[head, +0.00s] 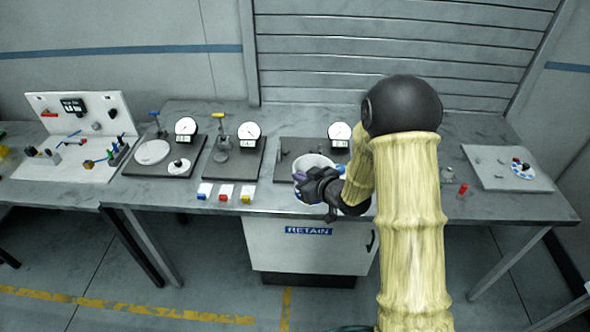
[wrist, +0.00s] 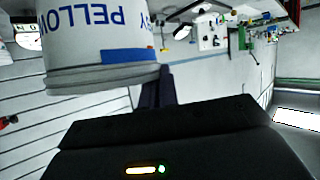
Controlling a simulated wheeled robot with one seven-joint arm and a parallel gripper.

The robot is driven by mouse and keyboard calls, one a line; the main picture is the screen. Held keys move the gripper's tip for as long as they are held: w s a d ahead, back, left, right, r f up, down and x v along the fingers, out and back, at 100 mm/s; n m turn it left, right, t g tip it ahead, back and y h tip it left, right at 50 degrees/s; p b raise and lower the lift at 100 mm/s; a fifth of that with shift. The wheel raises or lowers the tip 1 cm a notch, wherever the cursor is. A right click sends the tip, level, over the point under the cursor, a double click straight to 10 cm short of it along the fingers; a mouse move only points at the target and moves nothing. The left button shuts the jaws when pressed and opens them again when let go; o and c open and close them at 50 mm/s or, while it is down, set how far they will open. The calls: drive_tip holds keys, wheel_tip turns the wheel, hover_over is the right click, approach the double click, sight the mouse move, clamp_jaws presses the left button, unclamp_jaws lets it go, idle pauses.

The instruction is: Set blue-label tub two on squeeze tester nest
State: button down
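A white tub (head: 313,160) with a grey rim stands out at my gripper (head: 318,185), over the front of the bench. In the wrist view the tub (wrist: 100,40) appears upside down, with a blue label patch and blue lettering. A dark finger lies against its side, and my gripper looks shut on it; the other finger is hidden. Three dial-gauge stations stand on the bench: a left one (head: 185,128), a middle one (head: 248,132) and a right one (head: 339,132). The right one's dark base is partly hidden by the tub and my arm. I cannot tell which is the squeeze tester.
Small blocks with blue (head: 204,191), red (head: 226,193) and yellow (head: 246,193) faces sit near the front edge. A cabinet marked RETAIN (head: 309,231) is below. A grey board (head: 500,180) lies at right, near a small red item (head: 462,189). A white panel station (head: 85,115) is far left.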

drive_tip(key=s+d+f+m+t+h+b, duration=0.1)
drive_tip(key=s+d+f+m+h+b, duration=0.1)
drive_tip(key=d+f, duration=0.5)
drive_tip(key=s+d+f+m+t+h+b, duration=0.1)
drive_tip(key=s+d+f+m+h+b, duration=0.2)
drive_tip(key=f, duration=1.4)
drive_tip(key=d+m+h+b, duration=0.2)
drive_tip(key=d+h+b, duration=0.1)
drive_tip(key=d+b, duration=0.2)
drive_tip(key=shift+s+f+m+t, duration=0.15)
drive_tip(key=shift+f+m+t, duration=0.15)
drive_tip(key=shift+f+t, duration=0.1)
drive_tip(key=shift+d, duration=0.1)
